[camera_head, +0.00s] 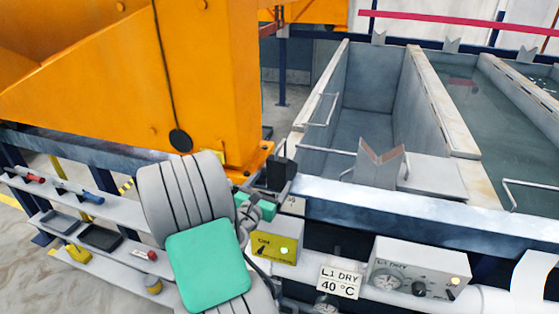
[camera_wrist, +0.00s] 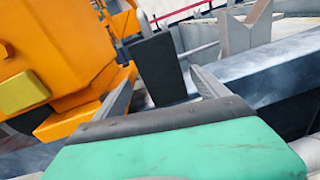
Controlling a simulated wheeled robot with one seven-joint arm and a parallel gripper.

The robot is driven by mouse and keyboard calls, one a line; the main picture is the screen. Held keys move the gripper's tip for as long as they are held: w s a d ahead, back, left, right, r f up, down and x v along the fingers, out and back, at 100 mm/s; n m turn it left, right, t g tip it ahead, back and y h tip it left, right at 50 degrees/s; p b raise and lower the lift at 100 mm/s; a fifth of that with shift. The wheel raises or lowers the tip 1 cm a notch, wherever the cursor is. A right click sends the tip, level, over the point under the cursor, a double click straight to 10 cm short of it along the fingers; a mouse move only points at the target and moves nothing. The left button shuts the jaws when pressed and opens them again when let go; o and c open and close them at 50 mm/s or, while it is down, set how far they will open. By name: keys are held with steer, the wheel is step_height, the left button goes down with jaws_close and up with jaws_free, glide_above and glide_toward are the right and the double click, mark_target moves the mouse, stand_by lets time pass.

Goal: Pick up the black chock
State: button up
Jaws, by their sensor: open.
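The black chock (camera_head: 281,172) stands upright on the steel rail near the foot of the orange column, left of the dry tank. In the wrist view it is a dark, tapered block (camera_wrist: 158,68) with a narrow piece on top. My gripper (camera_wrist: 162,78) is open, with one grey finger on each side of the chock in that picture. I cannot tell how far the fingertips are from it in depth. The gripper's green body hides the near side of the rail. In the head view my gripper (camera_head: 268,193) is partly hidden behind my arm, close below the chock.
The orange column (camera_head: 215,90) rises close behind the chock. A V-notched support (camera_head: 381,160) stands on the rail side to the right. A yellow control box (camera_head: 275,247) and grey dial box (camera_head: 415,272) sit below the rail. Shelves (camera_head: 115,212) with tools lie left.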

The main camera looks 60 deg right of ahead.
steer(key=shift+n, duration=0.6)
steer(key=d+p, duration=0.1)
steer(key=d, duration=0.1)
steer(key=d+p, duration=0.1)
steer(key=d, duration=0.2)
steer(key=d+r, duration=0.1)
steer(key=d, duration=0.2)
steer(key=shift+w+d+r+p, duration=0.1)
steer(key=shift+w+d+p, duration=0.1)
steer(key=shift+p, duration=0.2)
steer(key=shift+a, duration=0.15)
steer(key=shift+c, duration=0.3)
jaws_close()
steer(key=shift+r, duration=0.1)
